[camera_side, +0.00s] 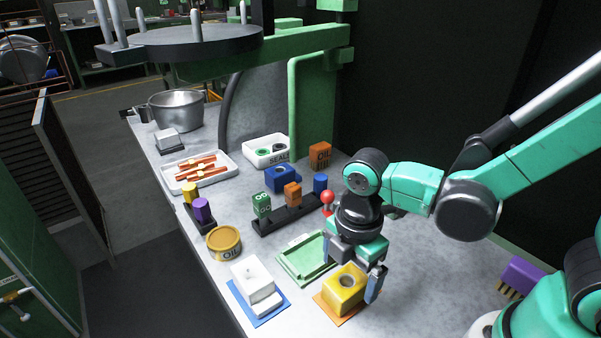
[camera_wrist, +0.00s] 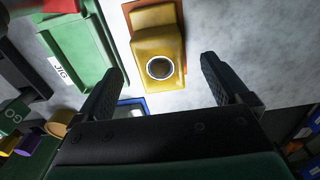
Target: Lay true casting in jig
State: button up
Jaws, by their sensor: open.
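A yellow casting (camera_side: 345,290) with a round bore sits on an orange mat (camera_side: 322,306) at the bench front; it also shows in the wrist view (camera_wrist: 157,45). A white stepped casting (camera_side: 252,278) sits on a blue mat (camera_side: 268,316) to its left. A blue casting-like block (camera_side: 280,180) stands farther back. The green jig (camera_side: 300,262) is an empty shallow tray behind the yellow casting; its JIG label shows in the wrist view (camera_wrist: 60,72). My gripper (camera_side: 352,268) is open over the yellow casting, which appears between the fingers (camera_wrist: 158,75); contact cannot be told.
A dark rack (camera_side: 285,222) with green, orange and blue blocks and a red-topped knob stands behind the jig. A yellow OIL tin (camera_side: 223,243) is left. A white SEAL tray (camera_side: 266,150), an orange OIL block (camera_side: 320,155) and a purple brush (camera_side: 520,275) also stand on the bench.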

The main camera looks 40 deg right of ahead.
aim_at(350, 286)
jog(key=shift+f, duration=1.2)
grip_shut()
